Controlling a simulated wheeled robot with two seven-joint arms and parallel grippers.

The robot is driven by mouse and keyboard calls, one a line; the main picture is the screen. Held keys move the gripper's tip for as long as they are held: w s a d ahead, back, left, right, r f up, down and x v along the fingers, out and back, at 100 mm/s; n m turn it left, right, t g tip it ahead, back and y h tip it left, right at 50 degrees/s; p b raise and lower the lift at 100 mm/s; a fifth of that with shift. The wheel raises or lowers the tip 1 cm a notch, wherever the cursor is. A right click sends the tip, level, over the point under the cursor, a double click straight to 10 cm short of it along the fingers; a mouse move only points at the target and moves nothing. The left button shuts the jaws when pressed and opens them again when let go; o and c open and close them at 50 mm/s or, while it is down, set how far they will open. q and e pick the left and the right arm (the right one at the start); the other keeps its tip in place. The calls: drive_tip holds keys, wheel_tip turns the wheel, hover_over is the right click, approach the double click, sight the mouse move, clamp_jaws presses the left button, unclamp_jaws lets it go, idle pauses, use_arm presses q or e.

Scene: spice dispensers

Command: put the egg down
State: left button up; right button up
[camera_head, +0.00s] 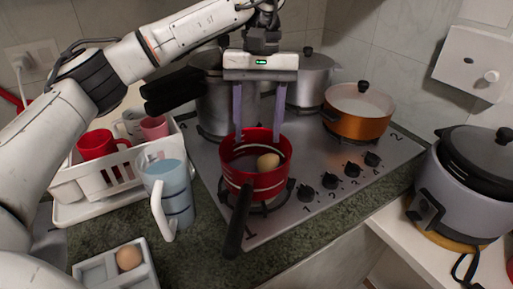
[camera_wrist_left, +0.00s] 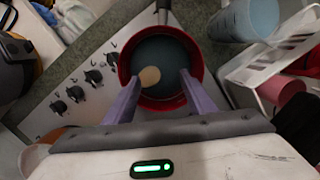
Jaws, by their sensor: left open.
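A tan egg (camera_head: 268,161) rests inside the red pot (camera_head: 258,184), by its wall; the egg also shows in the left wrist view (camera_wrist_left: 150,76), inside the red pot (camera_wrist_left: 124,62). My left gripper (camera_head: 257,140) reaches down from above, its purple fingers apart over the pot; in the left wrist view its fingers (camera_wrist_left: 158,82) are spread, with the egg beside one fingertip. The gripper is open; whether a finger touches the egg I cannot tell. Another egg (camera_head: 129,257) sits in a white egg tray (camera_head: 95,271) at the lower left. My right gripper is not in view.
The red pot stands on the stove (camera_head: 330,190), its black handle toward the front. A blue pitcher (camera_head: 170,185) and a white rack (camera_head: 90,190) with mugs stand left. Grey pots and an orange pot (camera_head: 358,122) stand behind and right. A rice cooker (camera_head: 462,195) is far right.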

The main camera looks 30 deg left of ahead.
use_arm(q)
drive_tip(key=r, duration=0.2)
drive_tip(key=r+p, duration=0.1)
drive_tip(key=r, duration=0.1)
drive_tip(key=w+r, duration=0.1)
drive_tip(key=r, duration=0.1)
drive_tip(key=shift+a, duration=0.2)
drive_tip(key=shift+f, duration=0.1)
